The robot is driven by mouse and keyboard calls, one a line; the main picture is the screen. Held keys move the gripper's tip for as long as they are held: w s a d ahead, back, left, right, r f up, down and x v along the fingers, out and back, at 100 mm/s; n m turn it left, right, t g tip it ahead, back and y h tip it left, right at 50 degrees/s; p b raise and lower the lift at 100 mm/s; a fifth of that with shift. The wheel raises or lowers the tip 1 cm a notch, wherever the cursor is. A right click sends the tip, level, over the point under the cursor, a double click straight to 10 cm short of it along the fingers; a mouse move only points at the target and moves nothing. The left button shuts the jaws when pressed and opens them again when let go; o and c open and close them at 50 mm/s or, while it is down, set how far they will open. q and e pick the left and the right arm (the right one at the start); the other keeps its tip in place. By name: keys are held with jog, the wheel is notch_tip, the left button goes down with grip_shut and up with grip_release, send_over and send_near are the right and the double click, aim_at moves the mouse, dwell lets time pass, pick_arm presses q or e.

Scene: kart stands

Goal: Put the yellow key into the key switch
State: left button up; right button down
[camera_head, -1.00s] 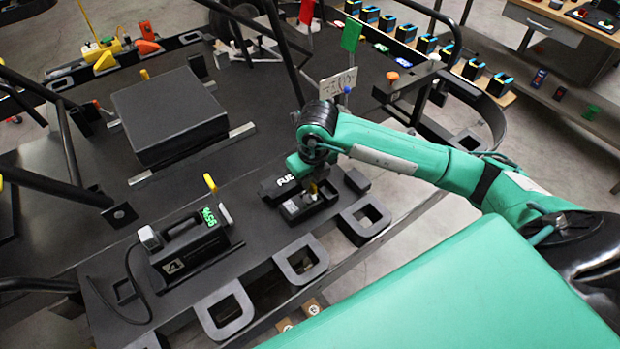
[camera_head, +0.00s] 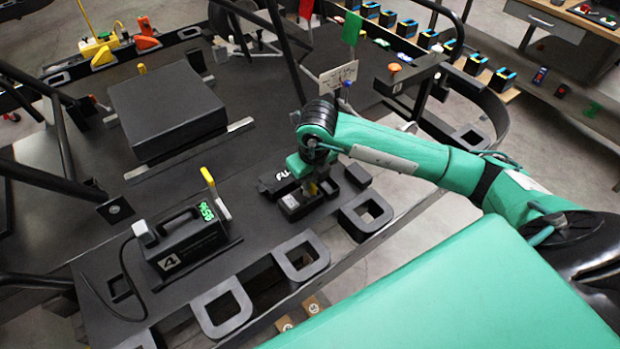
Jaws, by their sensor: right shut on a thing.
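My right gripper (camera_head: 315,182) reaches in from the right and is over a small black box-like unit (camera_head: 292,207) on the black deck. A small yellow piece, seemingly the yellow key (camera_head: 312,188), shows just under the gripper, which is shut on it. The black unit looks like the key switch, but its slot is hidden by the gripper and too small to make out. I cannot tell whether the key touches it or is in it. My left gripper is not in view.
A black device marked 4 (camera_head: 185,243), with a handle, cable and green display, stands to the left, beside a yellow-topped lever (camera_head: 208,177). A large black box (camera_head: 166,110) is behind. Black loops (camera_head: 300,257) line the front edge. A white sign (camera_head: 338,78) stands behind the gripper.

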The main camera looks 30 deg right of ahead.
aim_at(314, 187)
jog(key=shift+f, duration=0.3)
jog(key=c, duration=1.5)
grip_release()
jog(key=shift+r, duration=0.1)
jog(key=shift+o, duration=0.2)
notch_tip(314, 187, up, 14)
jog(key=s+b, duration=0.1)
jog(key=b, duration=0.1)
jog(key=shift+s+b, duration=0.35)
jog(key=shift+b, duration=0.05)
jog(key=shift+d+f, duration=0.1)
jog(key=shift+f, duration=0.1)
